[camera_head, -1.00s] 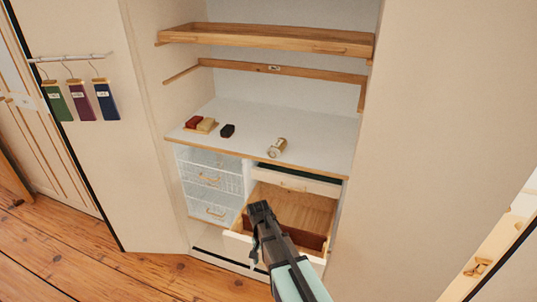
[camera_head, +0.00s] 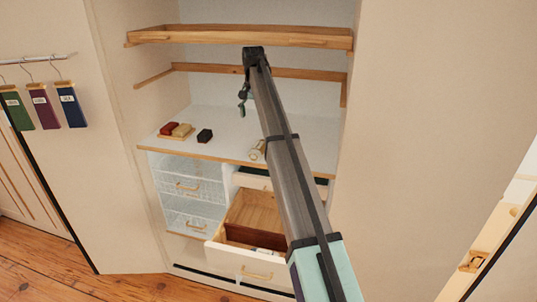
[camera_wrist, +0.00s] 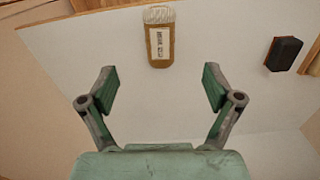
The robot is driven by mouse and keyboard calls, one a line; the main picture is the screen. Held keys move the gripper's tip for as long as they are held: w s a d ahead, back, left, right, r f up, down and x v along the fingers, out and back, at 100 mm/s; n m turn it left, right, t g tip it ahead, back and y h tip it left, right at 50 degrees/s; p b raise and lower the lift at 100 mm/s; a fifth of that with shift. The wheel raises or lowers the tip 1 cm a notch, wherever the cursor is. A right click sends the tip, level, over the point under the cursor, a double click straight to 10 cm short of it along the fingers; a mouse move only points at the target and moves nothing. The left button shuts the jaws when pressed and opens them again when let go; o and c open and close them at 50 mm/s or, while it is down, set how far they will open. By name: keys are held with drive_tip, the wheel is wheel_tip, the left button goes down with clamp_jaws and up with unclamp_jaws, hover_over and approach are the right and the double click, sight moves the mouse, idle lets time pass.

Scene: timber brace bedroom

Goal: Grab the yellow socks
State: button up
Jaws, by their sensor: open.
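No yellow socks can be made out with certainty. A small yellow block-like item (camera_head: 181,130) sits beside a red one on the white counter; at this size I cannot tell what it is. The open lower drawer (camera_head: 258,272) holds a brown divider, and a pale item (camera_head: 267,253) shows partly behind the drawer front, half hidden by my arm. My gripper (camera_wrist: 160,87) is open and empty in the wrist view, with its two green-padded fingers spread. In the head view my gripper (camera_head: 243,104) is over the back of the counter, below the upper shelf.
A labelled jar (camera_wrist: 161,42) lies on the counter, partly behind my arm in the head view. A dark block (camera_head: 205,136) is left of it. Wire baskets (camera_head: 187,178) stand left of the drawer. The wooden shelf (camera_head: 220,36) and side walls bound the space.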

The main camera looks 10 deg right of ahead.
sight(256, 148)
wheel_tip(256, 148, down, 11)
drive_tip(key=p, duration=0.4)
drive_tip(key=shift+w+d+f, duration=0.1)
drive_tip(key=shift+w+f, duration=0.05)
drive_tip(key=shift+f+p, duration=1.5)
drive_tip(key=shift+f, duration=1.15)
drive_tip(key=c, duration=1.2)
